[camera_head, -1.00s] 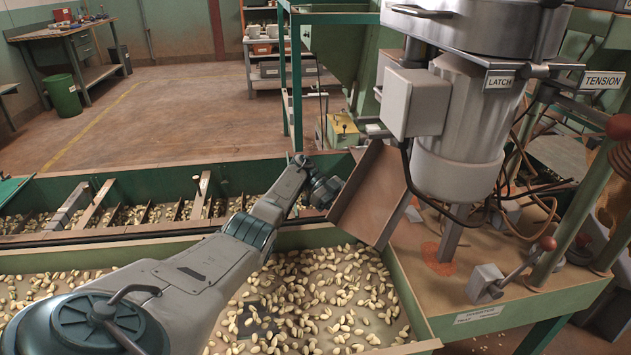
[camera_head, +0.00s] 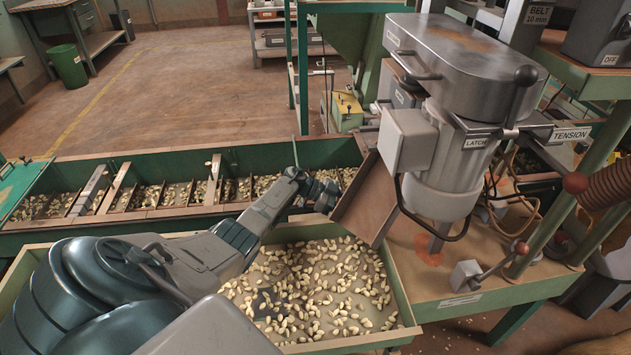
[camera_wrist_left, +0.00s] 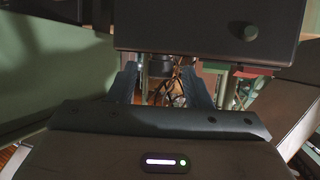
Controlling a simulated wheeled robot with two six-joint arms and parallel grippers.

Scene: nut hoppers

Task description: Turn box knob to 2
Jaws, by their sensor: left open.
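A dark box (camera_wrist_left: 200,28) fills the top of the left wrist view, close in front of my left gripper. A small round greenish knob (camera_wrist_left: 250,32) is on its face; no number or pointer mark is readable. My left gripper (camera_wrist_left: 162,88) is open, its two fingers apart below the box's lower edge, with nothing held. In the head view my left arm reaches over the nut tray, and its wrist (camera_head: 318,192) is beside the brown chute (camera_head: 367,200). The fingertips are hidden there. A pale grey box (camera_head: 406,140) is on the machine's side; I cannot tell whether it is the knobbed one.
The nut tray (camera_head: 408,304) lies below my arm, and a divided trough (camera_head: 70,180) runs behind it. A box marked OFF (camera_head: 603,45) stands at the upper right.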

